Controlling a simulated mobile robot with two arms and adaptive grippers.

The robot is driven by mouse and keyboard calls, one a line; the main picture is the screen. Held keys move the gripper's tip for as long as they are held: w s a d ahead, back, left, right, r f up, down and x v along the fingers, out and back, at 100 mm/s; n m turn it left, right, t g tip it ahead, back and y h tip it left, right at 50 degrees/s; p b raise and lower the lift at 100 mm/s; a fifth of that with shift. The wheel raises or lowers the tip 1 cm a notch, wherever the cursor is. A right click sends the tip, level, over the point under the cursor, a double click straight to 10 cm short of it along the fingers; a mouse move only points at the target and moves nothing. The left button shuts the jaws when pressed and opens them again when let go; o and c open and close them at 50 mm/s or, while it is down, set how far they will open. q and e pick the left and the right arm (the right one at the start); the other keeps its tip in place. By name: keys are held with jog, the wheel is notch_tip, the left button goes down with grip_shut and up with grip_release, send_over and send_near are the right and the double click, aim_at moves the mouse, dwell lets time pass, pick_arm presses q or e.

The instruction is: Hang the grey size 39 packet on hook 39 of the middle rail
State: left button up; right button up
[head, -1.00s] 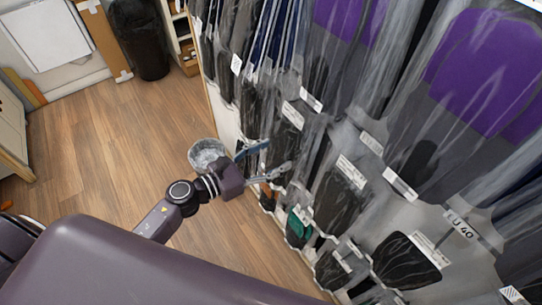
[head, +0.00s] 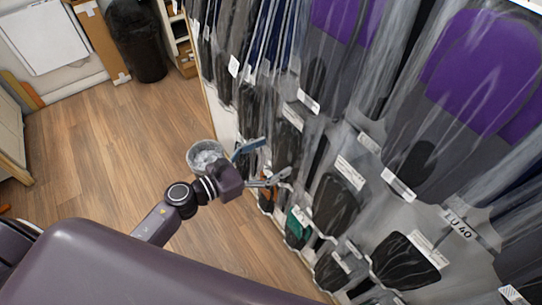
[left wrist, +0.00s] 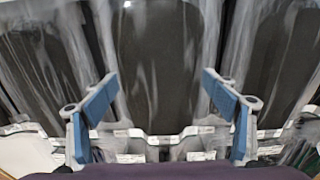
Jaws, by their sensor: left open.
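My left gripper (head: 272,160) is open, with its fingers spread in front of the hanging packets on the wall rack. In the left wrist view, a dark grey packet in clear plastic (left wrist: 158,60) hangs between and beyond the open fingers (left wrist: 160,85). I cannot tell whether the fingers touch it. I cannot read a size on it, so I cannot tell which packet is the grey size 39 one. Hook 39 of the middle rail cannot be picked out. My right gripper is not in view.
Dark packets (head: 335,205), a green one (head: 298,227) and large purple-and-grey ones (head: 480,70) crowd the rack. A tag (head: 459,224) seems to read EU 40. A waste bin (head: 206,156) stands close behind my left gripper. The wooden floor (head: 100,150) at left is clear.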

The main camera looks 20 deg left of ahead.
pick_arm(q)
jog(key=shift+s, duration=0.1)
jog(key=v, duration=1.2)
jog(key=s+a+f+n+g+y+b, duration=0.1)
jog(key=a+f+n+y, duration=0.2)
jog(key=f+n, duration=0.6)
jog(key=s+a+f+n+y, duration=0.25)
jog(key=f+n, duration=0.45)
jog(key=f, duration=0.4)
jog(key=s+a+f+n+g+y+b, duration=0.1)
jog(key=a+f+n+y, duration=0.25)
jog(key=f+n, duration=0.55)
jog(key=s+d+f+n+g+y, duration=0.2)
jog(key=s+f+n+g, duration=0.45)
jog(key=s+f, duration=0.75)
jog(key=s+d+f+n+g, duration=0.2)
jog(key=s+f+n, duration=0.3)
jog(key=s, duration=0.2)
jog(key=s+d+f+n+g+b, duration=0.1)
jog(key=s+d+f+n, duration=0.2)
jog(key=s, duration=0.5)
notch_tip(320, 180, down, 3)
jog(key=shift+d+r+n+g+h+b, duration=0.25)
jog(key=shift+d+n+g+h+b, duration=0.1)
jog(key=shift+n, duration=0.5)
jog(key=shift+s, duration=0.1)
